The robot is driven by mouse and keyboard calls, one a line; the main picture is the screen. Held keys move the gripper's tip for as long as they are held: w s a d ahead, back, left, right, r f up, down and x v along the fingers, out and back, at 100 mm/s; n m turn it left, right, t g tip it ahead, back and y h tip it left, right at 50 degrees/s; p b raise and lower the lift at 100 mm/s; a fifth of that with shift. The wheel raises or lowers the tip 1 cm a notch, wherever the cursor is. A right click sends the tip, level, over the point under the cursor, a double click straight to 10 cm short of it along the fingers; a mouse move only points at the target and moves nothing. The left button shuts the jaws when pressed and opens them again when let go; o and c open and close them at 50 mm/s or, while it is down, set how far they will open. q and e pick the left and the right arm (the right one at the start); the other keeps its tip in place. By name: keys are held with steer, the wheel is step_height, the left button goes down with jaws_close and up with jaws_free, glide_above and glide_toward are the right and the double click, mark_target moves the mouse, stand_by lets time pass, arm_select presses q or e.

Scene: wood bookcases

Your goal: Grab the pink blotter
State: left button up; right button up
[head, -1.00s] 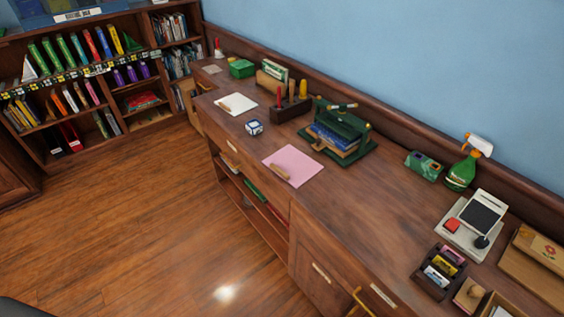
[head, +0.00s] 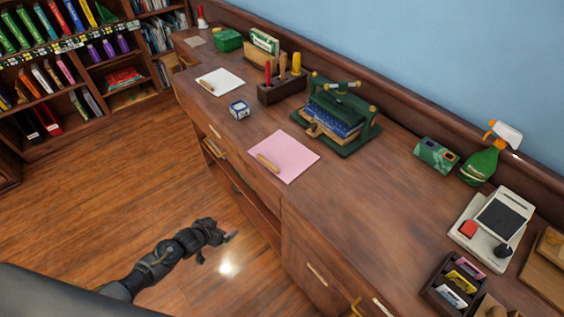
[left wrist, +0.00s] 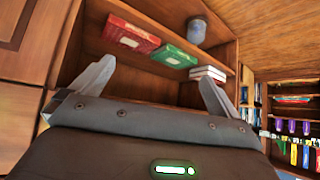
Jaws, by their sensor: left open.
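The pink blotter (head: 290,150) is a flat pink sheet lying on the wooden desk top near its front edge. A small tan wooden piece (head: 268,163) lies on its left part. My left gripper (head: 217,246) is in front of the desk, over the floor, lower in the picture than the blotter and apart from it. In the left wrist view my left gripper (left wrist: 153,85) is open with nothing between its fingers, facing shelves under a wooden top. The blotter does not show in that view. My right gripper is not in view.
A green book press (head: 338,120) stands behind the blotter. A blue and white box (head: 239,109) and a white pad (head: 220,81) lie to its left. The desk right of the blotter is bare up to a green box (head: 436,155). The desk's front edge (head: 235,165) lies between gripper and blotter.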

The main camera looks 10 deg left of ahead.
arm_select(q)
steer(key=w+d+r+m+t+h+b, duration=0.1)
steer(key=w+d+r+t, duration=0.1)
steer(key=w+r, duration=0.6)
steer(key=m+h+b, duration=0.3)
steer(key=h+b, duration=0.1)
steer(key=h, duration=0.1)
glide_toward(267, 162)
steer(key=shift+w+d+f+t+y, duration=0.3)
steer(key=shift+w+d+f, duration=0.65)
steer(key=shift+w+d, duration=0.25)
steer(key=shift+p+x, duration=0.5)
steer(key=shift+x, duration=2.05)
steer(key=shift+w+d, duration=0.1)
steer(key=shift+w, duration=0.15)
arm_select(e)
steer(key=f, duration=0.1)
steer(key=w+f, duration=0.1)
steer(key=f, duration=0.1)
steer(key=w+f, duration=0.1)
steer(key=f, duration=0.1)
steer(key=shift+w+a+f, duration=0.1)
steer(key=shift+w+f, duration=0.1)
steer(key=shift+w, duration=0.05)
arm_select(q)
steer(key=shift+c, duration=0.4)
